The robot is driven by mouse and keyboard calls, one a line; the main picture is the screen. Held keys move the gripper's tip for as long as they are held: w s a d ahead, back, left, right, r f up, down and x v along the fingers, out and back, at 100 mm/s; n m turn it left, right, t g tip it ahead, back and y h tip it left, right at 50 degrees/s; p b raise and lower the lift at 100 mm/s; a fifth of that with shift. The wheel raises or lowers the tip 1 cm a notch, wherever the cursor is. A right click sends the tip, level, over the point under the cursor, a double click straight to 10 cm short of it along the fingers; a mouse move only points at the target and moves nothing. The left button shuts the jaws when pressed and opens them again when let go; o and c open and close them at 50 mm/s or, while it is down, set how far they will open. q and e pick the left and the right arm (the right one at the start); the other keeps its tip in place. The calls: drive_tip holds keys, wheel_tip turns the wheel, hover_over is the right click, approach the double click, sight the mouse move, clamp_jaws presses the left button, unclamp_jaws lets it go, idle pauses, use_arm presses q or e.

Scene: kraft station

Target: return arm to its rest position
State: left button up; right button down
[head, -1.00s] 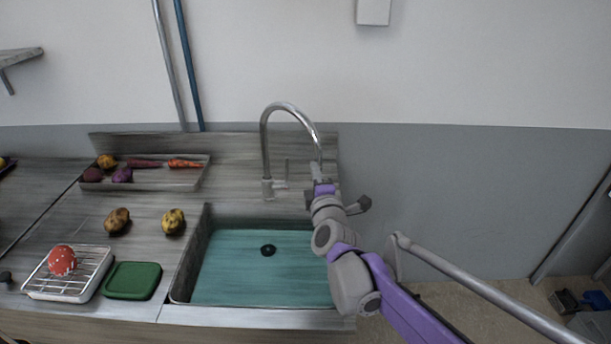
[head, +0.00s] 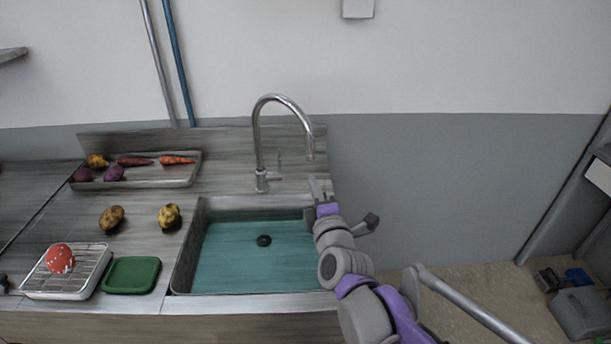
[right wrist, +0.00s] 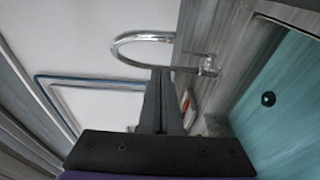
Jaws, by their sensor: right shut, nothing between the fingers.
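My right arm, purple and grey, reaches in from the lower right of the head view. Its gripper (head: 319,190) is over the right rim of the sink, just right of and below the faucet (head: 283,140). In the right wrist view the gripper's fingers (right wrist: 161,100) are together with nothing between them. The faucet (right wrist: 150,50) shows beyond them, with the teal sink basin (right wrist: 290,95) at the right. My left gripper is not in view.
The sink (head: 225,262) holds a dark drain. Left of it are a potato (head: 111,219), a yellow vegetable (head: 169,216), a green board (head: 131,275), and a rack (head: 88,285) with a red ball-like item (head: 60,258). A vegetable tray (head: 190,179) stands behind.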

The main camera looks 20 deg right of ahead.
drive_tip(key=s+a+f+m+g+y+p, duration=0.1)
drive_tip(key=s+a+f+m+g, duration=0.2)
drive_tip(key=s+f+m+g, duration=0.3)
drive_tip(key=s+a+f+m+g+y+p, duration=0.2)
drive_tip(key=s+f+m+g, duration=0.4)
drive_tip(key=s+f+m, duration=0.4)
drive_tip(key=s+a+f, duration=0.1)
drive_tip(key=s+f, duration=0.3)
drive_tip(key=s, duration=0.5)
drive_tip(key=shift+a, duration=0.2)
idle(0.9)
